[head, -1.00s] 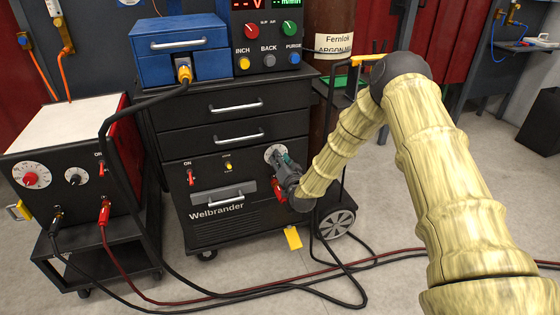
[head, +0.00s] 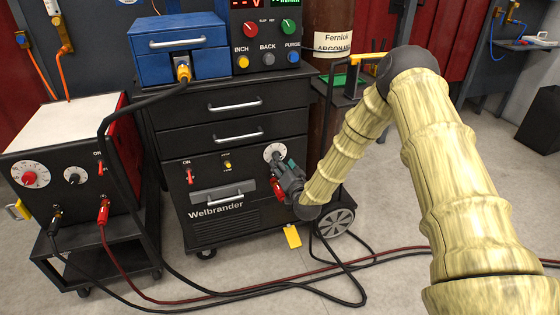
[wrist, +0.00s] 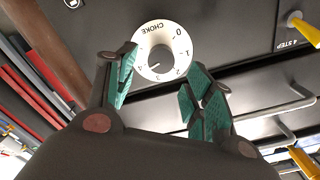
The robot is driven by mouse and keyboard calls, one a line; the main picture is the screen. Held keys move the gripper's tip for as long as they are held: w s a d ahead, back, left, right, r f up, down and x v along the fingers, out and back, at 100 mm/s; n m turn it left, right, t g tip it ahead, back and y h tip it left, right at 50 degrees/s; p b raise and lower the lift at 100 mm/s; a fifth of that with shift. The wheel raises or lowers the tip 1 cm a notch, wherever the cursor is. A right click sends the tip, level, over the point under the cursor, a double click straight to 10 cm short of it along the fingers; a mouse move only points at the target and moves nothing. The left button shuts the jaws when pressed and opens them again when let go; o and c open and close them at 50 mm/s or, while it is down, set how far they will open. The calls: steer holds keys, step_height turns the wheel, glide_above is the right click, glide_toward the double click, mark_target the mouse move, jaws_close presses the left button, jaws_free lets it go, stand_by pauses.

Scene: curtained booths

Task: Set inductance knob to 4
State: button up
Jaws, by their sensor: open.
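A white dial marked CHOKE (wrist: 178,48) is on the front of the black Welbrander machine and appears upside down in the wrist view. Its printed numbers run around the rim. A small dark knob (wrist: 160,60) sits at its middle; I cannot tell exactly which number it points to. The dial also shows in the head view (head: 275,151). No thing in the frames is labelled inductance. My gripper (wrist: 158,88) has its teal-padded fingers spread apart, one at each side of the dial's lower part in the wrist view. They hold nothing. In the head view my gripper (head: 285,175) is just below the dial.
The machine also has a red switch (head: 190,176), a yellow toggle (head: 227,165) and a drawer handle (head: 225,198). A welding unit (head: 70,165) with dials stands left. A gas cylinder (head: 328,55) stands behind my arm. Cables (head: 250,294) lie on the floor.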

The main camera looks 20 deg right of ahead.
steer(key=s, duration=0.7)
steer(key=shift+s+d, duration=0.15)
steer(key=shift+s, duration=0.25)
steer(key=s+a+f+n+g, duration=0.25)
steer(key=s+f+g, duration=0.35)
steer(key=s+f, duration=0.8)
steer(key=s+a+f+n+g, duration=0.2)
steer(key=s+a+f+g, duration=0.3)
steer(key=s+f, duration=0.9)
steer(key=s+d+r+n+g, duration=0.1)
steer(key=s+g, duration=0.3)
steer(key=s, duration=0.8)
steer(key=s+d+r+n+g, duration=0.1)
steer(key=s+r+g, duration=0.15)
steer(key=s, duration=0.85)
step_height(320, 180, up, 20)
steer(key=p, duration=2.1)
steer(key=shift+d+r+h, duration=0.2)
steer(key=shift+r+h, duration=0.05)
steer(key=shift+h, duration=0.05)
steer(key=shift+g, duration=0.25)
